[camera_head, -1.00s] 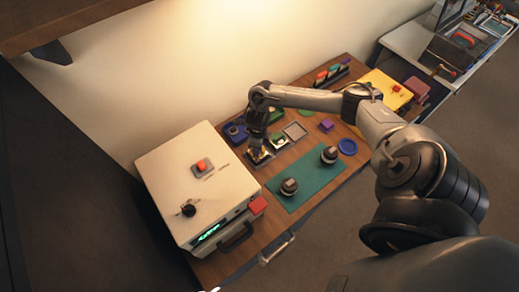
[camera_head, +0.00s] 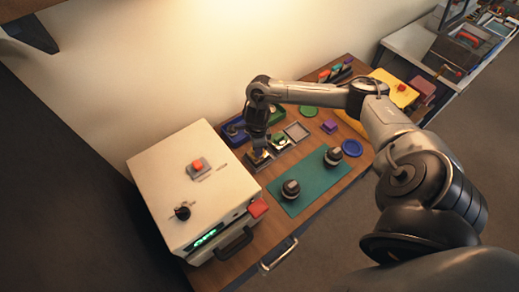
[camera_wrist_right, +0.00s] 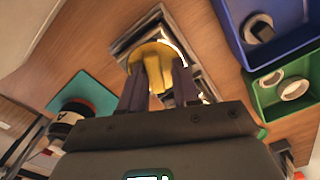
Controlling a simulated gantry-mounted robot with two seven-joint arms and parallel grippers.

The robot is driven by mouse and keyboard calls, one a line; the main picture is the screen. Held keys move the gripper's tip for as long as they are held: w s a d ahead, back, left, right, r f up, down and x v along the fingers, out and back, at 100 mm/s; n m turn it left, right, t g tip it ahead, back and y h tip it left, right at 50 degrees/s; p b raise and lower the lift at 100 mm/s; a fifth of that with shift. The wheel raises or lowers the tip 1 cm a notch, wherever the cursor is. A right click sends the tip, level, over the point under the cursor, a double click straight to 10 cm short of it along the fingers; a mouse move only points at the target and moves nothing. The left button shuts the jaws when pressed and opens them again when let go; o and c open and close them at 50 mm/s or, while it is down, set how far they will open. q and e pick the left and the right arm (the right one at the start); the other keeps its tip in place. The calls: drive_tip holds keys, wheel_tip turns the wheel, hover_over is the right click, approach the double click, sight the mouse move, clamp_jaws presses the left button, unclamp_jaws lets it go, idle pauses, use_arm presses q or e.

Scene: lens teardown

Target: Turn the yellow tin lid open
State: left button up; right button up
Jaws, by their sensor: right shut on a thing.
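The yellow tin lid (camera_wrist_right: 150,52) is round and sits over a square grey metal holder (camera_wrist_right: 128,42) on the wooden table in the right wrist view. My right gripper (camera_wrist_right: 160,80) is shut on the lid, with its two dark fingers on either side of a yellow part of it. In the head view my right gripper (camera_head: 260,149) points down at the holder (camera_head: 259,162) beside the white machine and largely hides the lid. The tin body under the lid is hidden. My left gripper is not in view.
A blue bin (camera_wrist_right: 232,22) and a green bin (camera_wrist_right: 264,94) stand close to the right gripper. A teal mat (camera_head: 310,187) with two dark lens-like cylinders lies in front. The white machine (camera_head: 215,205) stands at left. A blue disc (camera_head: 352,147) lies at the right.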

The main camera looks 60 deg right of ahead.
drive_tip(key=shift+s+f+n+b, duration=0.2)
drive_tip(key=shift+f+n+b, duration=0.35)
drive_tip(key=shift+f+b, duration=0.2)
drive_tip(key=shift+s+f+n+b, duration=0.15)
drive_tip(key=shift+f+n+b, duration=0.45)
drive_tip(key=shift+b, duration=0.1)
drive_tip(key=shift+r+n+b, duration=0.15)
drive_tip(key=shift+n+b, duration=0.8)
drive_tip(key=shift+n, duration=0.1)
drive_tip(key=shift+r+n, duration=0.15)
drive_tip(key=shift+n, duration=0.45)
drive_tip(key=o, duration=0.5)
drive_tip(key=shift+c, duration=0.2)
drive_tip(key=shift+a+r+p, duration=0.1)
drive_tip(key=shift+r+p, duration=0.45)
drive_tip(key=shift+o, duration=0.3)
wheel_tip(320, 180, up, 7)
drive_tip(key=p, duration=0.5)
drive_tip(key=shift+w+a+f+p, duration=0.1)
drive_tip(key=shift+a+f+p, duration=0.1)
drive_tip(key=shift+p, duration=0.2)
drive_tip(key=shift+r+p, duration=0.5)
drive_tip(key=shift+r, duration=0.1)
